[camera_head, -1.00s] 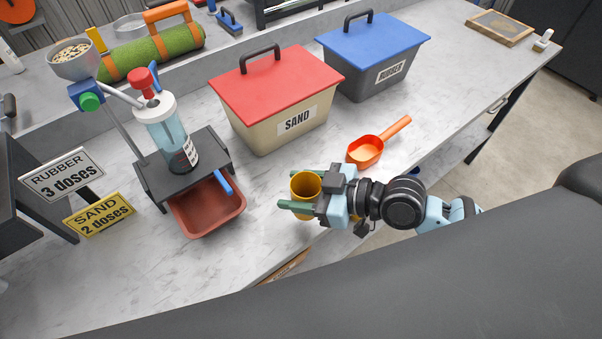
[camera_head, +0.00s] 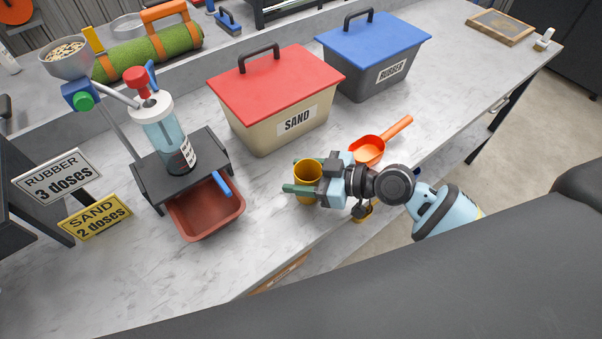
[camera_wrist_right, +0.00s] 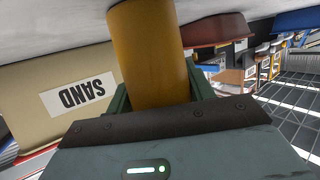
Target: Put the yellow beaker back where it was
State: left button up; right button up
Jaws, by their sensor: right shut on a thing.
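The yellow beaker (camera_head: 308,171) is upright between the fingers of my right gripper (camera_head: 301,176), which is shut on it. It is in front of the sand box and left of the orange scoop. In the right wrist view the beaker (camera_wrist_right: 150,55) stands between the two green fingers, with the pale counter behind its far end. I cannot tell whether its base touches the counter. My left gripper is not in view.
The sand box (camera_head: 262,120) with its red lid and the rubber box (camera_head: 364,80) with its blue lid stand behind. The orange scoop (camera_head: 370,150) lies close to my right gripper. A red-brown tray (camera_head: 205,222) sits left, under the dispenser (camera_head: 168,140). Counter between tray and beaker is clear.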

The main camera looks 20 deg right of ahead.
jog(key=shift+f, duration=0.1)
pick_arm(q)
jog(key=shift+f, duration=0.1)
pick_arm(e)
jog(key=o, duration=1)
jog(key=shift+r, duration=0.2)
jog(key=shift+s+d, duration=0.15)
jog(key=shift+d, duration=0.1)
jog(key=b+v, duration=0.2)
jog(key=v, duration=0.8)
jog(key=shift+s+d+f+b, duration=0.1)
jog(key=shift+s+d+b, duration=0.05)
jog(key=shift+b, duration=0.25)
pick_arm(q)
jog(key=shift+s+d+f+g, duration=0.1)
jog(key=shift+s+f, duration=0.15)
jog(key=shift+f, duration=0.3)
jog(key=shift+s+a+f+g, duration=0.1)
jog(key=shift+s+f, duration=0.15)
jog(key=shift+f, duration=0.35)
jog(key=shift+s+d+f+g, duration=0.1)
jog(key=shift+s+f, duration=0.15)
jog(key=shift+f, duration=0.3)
pick_arm(e)
jog(key=shift+s+d+r, duration=0.25)
jog(key=shift+d+r, duration=0.1)
jog(key=shift+r, duration=0.05)
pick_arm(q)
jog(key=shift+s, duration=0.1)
